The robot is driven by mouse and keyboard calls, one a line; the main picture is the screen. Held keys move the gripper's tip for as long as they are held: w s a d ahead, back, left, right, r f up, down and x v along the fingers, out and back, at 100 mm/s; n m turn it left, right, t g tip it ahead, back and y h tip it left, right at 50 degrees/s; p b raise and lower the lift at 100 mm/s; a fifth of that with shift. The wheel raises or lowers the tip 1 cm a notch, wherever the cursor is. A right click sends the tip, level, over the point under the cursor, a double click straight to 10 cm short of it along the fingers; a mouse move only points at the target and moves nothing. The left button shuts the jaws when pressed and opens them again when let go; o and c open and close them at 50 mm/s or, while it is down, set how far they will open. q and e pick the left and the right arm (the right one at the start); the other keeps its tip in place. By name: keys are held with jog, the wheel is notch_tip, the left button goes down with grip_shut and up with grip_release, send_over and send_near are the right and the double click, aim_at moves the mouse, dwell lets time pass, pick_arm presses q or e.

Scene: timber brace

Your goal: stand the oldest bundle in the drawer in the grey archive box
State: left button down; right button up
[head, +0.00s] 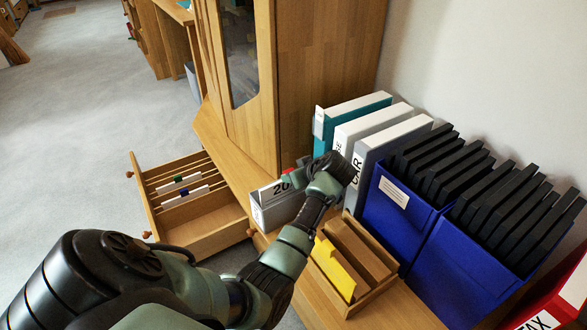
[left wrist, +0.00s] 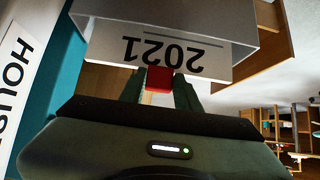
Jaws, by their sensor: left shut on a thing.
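My left gripper (head: 308,172) is shut on the 2021 bundle, a white card-fronted bundle (left wrist: 205,60) with a red tab (left wrist: 158,80) between the fingers. In the left wrist view its number reads upside down. In the head view part of the bundle (head: 283,186) shows at the top of the grey archive box (head: 280,211), which stands on the low wooden top. It looks at least partly inside the box; its lower end is hidden. The open drawer (head: 221,236) holds bundles with a green tab (head: 178,179) and a blue tab (head: 184,192). My right gripper is out of view.
Binders, one teal (head: 363,108) and others white (head: 398,138), stand right behind the box. Blue files (head: 398,207) with black folders stand further right. A wooden tray (head: 375,260) with a yellow card (head: 335,268) sits in front. The cabinet (head: 320,75) rises behind.

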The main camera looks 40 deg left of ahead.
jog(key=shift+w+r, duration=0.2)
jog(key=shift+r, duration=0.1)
pick_arm(q)
jog(key=shift+c, duration=2.3)
grip_release()
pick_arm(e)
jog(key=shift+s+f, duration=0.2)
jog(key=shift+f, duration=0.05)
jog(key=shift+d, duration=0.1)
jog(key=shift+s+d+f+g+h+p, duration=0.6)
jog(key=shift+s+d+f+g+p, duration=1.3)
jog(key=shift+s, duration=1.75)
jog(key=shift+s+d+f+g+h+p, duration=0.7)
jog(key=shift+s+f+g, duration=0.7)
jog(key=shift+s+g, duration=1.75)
pick_arm(q)
notch_tip(320, 180, up, 8)
jog(key=p, duration=0.2)
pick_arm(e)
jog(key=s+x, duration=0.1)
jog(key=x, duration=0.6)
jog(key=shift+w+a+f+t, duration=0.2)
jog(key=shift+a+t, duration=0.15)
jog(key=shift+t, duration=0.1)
